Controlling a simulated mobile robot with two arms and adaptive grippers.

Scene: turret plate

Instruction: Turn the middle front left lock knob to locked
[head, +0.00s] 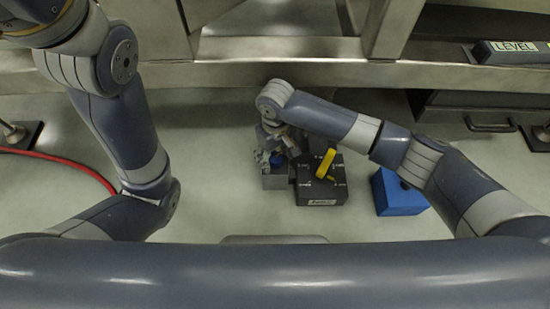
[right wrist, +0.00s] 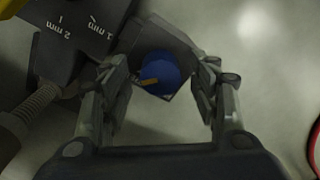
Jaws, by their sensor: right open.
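A round blue lock knob (right wrist: 160,66) with a short orange-brown pointer mark sits on a dark grey block (right wrist: 150,32) in the right wrist view. My right gripper (right wrist: 163,80) is open, with one finger on each side of the knob; I cannot tell whether they touch it. In the head view my right gripper (head: 271,152) is over the small grey block (head: 275,181) at the left of a dark box, and mostly covers the knob. My left arm bends up to the top left corner, and its gripper is out of view.
The dark box (head: 320,190) with white markings carries a yellow handle (head: 326,165), close beside my right gripper. A blue block (head: 398,196) stands to the right. A red hose (head: 60,158) curves on the left. Steel beams (head: 300,72) run behind. The pale floor between is clear.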

